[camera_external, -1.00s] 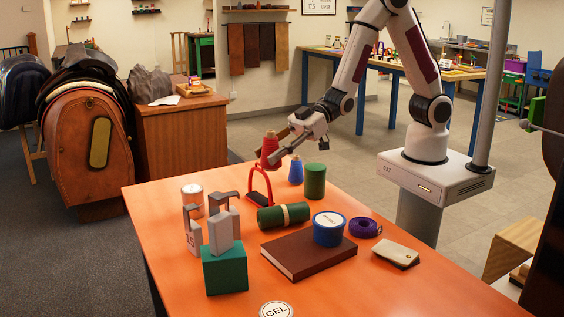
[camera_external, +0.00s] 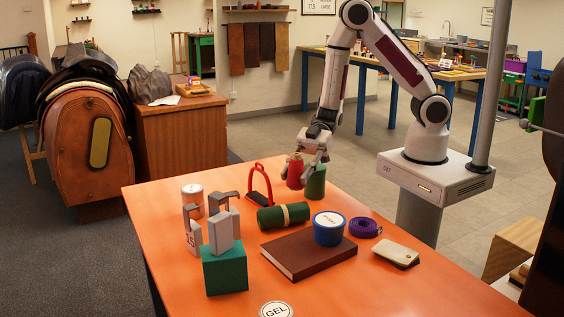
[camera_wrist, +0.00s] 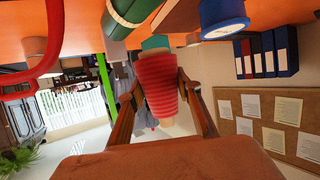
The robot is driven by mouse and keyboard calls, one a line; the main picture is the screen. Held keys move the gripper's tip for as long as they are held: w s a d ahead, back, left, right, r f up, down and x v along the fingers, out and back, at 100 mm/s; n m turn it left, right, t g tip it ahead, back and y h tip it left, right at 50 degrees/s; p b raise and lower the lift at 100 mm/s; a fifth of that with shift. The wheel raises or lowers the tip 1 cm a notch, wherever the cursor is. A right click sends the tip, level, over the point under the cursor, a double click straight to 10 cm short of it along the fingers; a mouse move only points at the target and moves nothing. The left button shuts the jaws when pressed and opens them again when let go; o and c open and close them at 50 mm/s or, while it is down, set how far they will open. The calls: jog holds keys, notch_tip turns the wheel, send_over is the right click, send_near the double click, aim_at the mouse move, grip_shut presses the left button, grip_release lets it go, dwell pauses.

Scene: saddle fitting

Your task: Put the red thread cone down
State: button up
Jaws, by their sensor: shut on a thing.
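The red thread cone (camera_external: 294,173) is upright in my gripper (camera_external: 311,152) at the far edge of the orange table (camera_external: 400,283). I cannot tell whether its base touches the tabletop. In the wrist view, the ribbed red cone (camera_wrist: 157,85) is between the two fingers of my gripper (camera_wrist: 158,88), which are shut on it. The green cylinder (camera_external: 316,183) is close to the right of the cone in the external view. The blue cone is not visible now.
A red stirrup (camera_external: 259,184) stands left of the cone. A teal block (camera_external: 225,270) is at front left.

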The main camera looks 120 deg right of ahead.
jog(key=shift+s+a+f+n+g+y, duration=0.1)
jog(key=shift+s+f+n+g+y, duration=0.25)
jog(key=shift+s+f, duration=1.45)
jog(key=shift+s+a+f+n+g+y, duration=0.1)
jog(key=shift+s+f+n+g+y, duration=0.25)
jog(key=shift+s, duration=2.7)
jog(key=shift+s+f+n+g+y, duration=0.2)
jog(key=shift+s+f+n+y, duration=0.25)
jog(key=shift+s+f, duration=1.35)
jog(key=shift+s+r, duration=0.6)
jog(key=shift+s, duration=0.05)
jog(key=shift+f, duration=2.4)
jog(key=o, duration=0.9)
jog(key=shift+f, duration=0.1)
jog(key=shift+d, duration=0.1)
